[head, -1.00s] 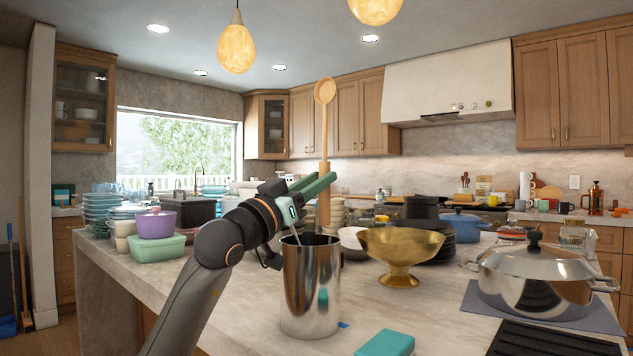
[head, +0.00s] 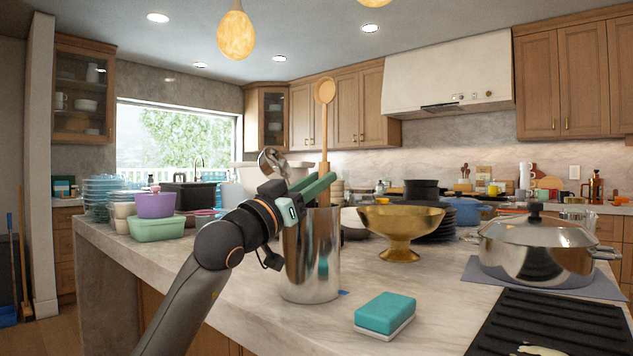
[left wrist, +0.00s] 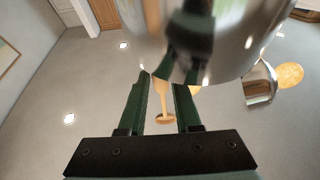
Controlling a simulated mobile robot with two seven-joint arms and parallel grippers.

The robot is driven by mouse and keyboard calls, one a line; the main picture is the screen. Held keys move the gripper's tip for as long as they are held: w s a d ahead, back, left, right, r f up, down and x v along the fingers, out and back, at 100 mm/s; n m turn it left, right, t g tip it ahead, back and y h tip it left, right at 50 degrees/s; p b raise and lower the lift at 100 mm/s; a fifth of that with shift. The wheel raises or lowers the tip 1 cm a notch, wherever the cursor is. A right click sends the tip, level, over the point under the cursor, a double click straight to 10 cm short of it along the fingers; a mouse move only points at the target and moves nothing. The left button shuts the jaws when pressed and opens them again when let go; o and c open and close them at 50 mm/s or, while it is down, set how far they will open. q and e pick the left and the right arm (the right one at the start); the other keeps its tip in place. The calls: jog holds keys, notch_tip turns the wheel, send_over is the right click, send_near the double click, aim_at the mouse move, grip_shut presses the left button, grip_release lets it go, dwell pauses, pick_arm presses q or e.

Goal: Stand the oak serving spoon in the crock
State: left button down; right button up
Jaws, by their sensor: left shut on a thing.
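The oak serving spoon (head: 325,92) is upright, bowl up, in the head view. My left gripper (head: 326,180) is shut on its handle just above the steel crock (head: 311,262). The spoon's lower end drops out of sight at the crock's rim, and I cannot see how deep it reaches. In the left wrist view the spoon (left wrist: 163,117) shows between the fingers (left wrist: 166,88), with the crock's shiny wall (left wrist: 245,35) close above. My right gripper is not in view.
A steel utensil head (head: 272,162) shows behind my left gripper. The brass bowl (head: 400,225) stands close right of the crock. A teal sponge (head: 386,312) lies in front, a lidded pot (head: 535,255) to the right. Bare marble lies around the sponge.

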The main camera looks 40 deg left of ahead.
pick_arm(q)
jog(key=c, duration=0.5)
grip_release()
jog(key=shift+s+f, duration=0.1)
jog(key=shift+b+v, duration=2.7)
jog(key=shift+v, duration=3.4)
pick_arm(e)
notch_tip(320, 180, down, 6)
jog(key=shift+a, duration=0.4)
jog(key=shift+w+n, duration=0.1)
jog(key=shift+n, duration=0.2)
pick_arm(q)
jog(key=shift+r, duration=0.25)
